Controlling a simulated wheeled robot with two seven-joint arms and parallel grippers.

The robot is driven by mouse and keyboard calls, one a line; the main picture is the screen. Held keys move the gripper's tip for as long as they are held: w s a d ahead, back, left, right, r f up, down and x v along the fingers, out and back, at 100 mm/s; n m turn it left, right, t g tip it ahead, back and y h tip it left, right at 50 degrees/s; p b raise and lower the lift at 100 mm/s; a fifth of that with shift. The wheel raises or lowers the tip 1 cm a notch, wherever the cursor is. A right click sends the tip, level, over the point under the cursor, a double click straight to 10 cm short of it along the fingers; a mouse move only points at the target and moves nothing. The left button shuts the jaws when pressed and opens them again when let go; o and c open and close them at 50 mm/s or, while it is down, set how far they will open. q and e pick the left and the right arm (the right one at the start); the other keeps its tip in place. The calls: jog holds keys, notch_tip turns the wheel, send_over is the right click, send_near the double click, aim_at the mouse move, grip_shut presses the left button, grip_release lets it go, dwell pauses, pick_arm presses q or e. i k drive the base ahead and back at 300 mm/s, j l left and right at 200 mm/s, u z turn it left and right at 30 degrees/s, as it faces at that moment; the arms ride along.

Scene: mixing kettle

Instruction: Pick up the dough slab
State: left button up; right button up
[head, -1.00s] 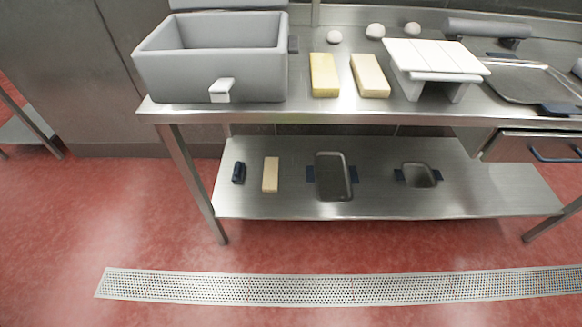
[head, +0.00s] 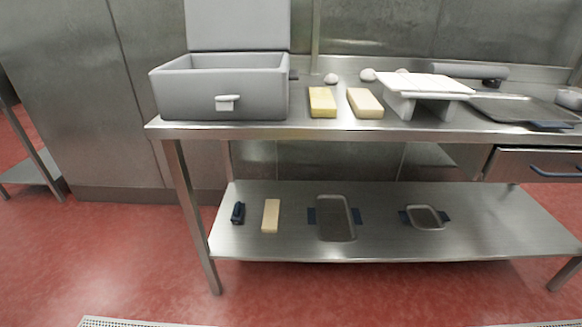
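Three slab-shaped blocks are in the head view, and I cannot tell for certain which one is the dough slab. A yellow slab (head: 322,102) lies on the steel table top, just right of the grey kettle box. A paler cream slab (head: 365,103) lies to its right, apart from it. A narrower beige slab (head: 271,216) lies on the lower shelf. Nothing covers any of them. Neither of my grippers is in view.
The grey box (head: 220,104) stands at the table's left end with its lid (head: 238,26) raised. A white stand (head: 422,88), small white balls (head: 368,75), a metal tray (head: 520,110) and a drawer (head: 535,163) are to the right. Shallow pans (head: 335,218) sit on the lower shelf (head: 390,245).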

aim_at(322, 103)
jog(key=i+l+z, duration=0.25)
jog(key=i, duration=0.35)
jog(key=i+l+z, duration=0.1)
jog(key=i+z, duration=0.2)
jog(key=i, duration=0.3)
